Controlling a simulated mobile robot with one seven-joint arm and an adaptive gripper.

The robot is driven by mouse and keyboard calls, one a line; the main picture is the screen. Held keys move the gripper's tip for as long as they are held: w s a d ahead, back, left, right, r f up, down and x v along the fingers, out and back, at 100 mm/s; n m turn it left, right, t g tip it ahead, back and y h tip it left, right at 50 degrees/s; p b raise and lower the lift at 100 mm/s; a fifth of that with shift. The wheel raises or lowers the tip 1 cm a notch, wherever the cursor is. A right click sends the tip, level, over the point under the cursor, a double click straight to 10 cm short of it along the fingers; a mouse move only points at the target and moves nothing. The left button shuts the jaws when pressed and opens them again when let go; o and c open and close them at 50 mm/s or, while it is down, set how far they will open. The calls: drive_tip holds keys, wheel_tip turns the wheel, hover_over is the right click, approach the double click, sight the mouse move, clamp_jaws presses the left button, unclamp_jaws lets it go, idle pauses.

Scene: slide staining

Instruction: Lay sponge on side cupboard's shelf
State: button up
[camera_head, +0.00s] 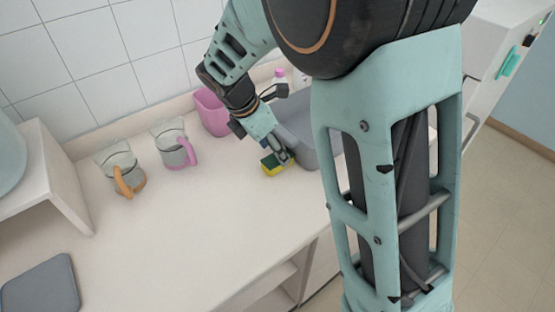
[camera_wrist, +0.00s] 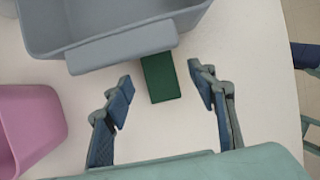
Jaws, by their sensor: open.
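The sponge (camera_head: 269,166), yellow with a dark green face, rests on the pale counter beside a grey tub. In the wrist view its green face (camera_wrist: 161,78) shows between my fingers, partly under the tub's ledge. My gripper (camera_head: 283,153) is low over the sponge, with its fingers pointing down. In the wrist view my gripper (camera_wrist: 163,80) is open, one finger on either side of the sponge, with gaps showing at both sides. Open shelving (camera_head: 268,284) shows below the counter's front edge; I cannot tell whether it is the side cupboard's shelf.
The grey tub (camera_wrist: 100,22) is right against the sponge area. A pink bin (camera_head: 210,112) stands behind. Glass jugs with a pink handle (camera_head: 188,152) and an orange handle (camera_head: 123,184) stand left. A grey board (camera_head: 40,287) lies front left. The counter's middle is clear.

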sight(278, 162)
drive_tip(key=x, duration=0.3)
drive_tip(key=shift+f, duration=0.25)
drive_tip(key=shift+a, duration=0.1)
drive_tip(key=shift+c, duration=0.2)
drive_tip(key=c, duration=0.9)
drive_tip(key=shift+r, duration=0.15)
